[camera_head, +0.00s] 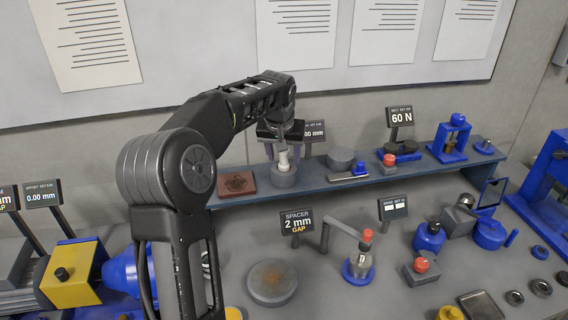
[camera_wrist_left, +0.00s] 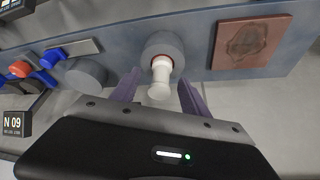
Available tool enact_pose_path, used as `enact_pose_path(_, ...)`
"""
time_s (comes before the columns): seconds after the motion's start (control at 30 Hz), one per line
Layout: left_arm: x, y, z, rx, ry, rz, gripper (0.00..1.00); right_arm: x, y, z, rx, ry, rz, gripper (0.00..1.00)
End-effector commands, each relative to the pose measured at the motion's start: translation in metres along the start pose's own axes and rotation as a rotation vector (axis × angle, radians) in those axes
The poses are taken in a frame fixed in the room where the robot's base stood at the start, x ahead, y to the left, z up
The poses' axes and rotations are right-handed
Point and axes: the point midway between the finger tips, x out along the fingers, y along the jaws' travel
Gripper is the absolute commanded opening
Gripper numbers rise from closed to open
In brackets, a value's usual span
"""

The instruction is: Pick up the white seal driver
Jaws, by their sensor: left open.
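The white seal driver (camera_head: 283,160) stands upright on a round grey base (camera_head: 284,178) on the blue-grey shelf. In the left wrist view the white seal driver (camera_wrist_left: 160,78) shows from above, with its grey base (camera_wrist_left: 163,46) behind it. My left gripper (camera_head: 281,145) is at the driver's upper end. In the left wrist view its purple fingers (camera_wrist_left: 157,92) are spread, one on each side of the driver, with a gap visible on both sides. My right gripper is not in these views.
A brown square plate (camera_head: 237,184) lies left of the driver on the shelf (camera_head: 335,182). Right of it are a grey cylinder (camera_head: 341,159) and a blue-knobbed block (camera_head: 357,169). Display signs (camera_head: 297,222) and several fixtures crowd the bench below. The wall is close behind.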

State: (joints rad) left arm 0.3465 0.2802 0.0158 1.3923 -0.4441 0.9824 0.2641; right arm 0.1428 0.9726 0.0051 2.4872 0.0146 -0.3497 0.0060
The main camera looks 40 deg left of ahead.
Motion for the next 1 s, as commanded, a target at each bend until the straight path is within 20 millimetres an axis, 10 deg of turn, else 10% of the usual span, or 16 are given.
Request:
enact_pose_path(0.6,0.0014,0.0002,-0.0003,0.001,0.001,0.0,0.54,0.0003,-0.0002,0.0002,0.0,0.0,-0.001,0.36)
enact_pose_path(1.0,0.0014,0.0002,-0.0003,0.001,0.001,0.0,0.22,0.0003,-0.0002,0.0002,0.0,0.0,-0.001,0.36)
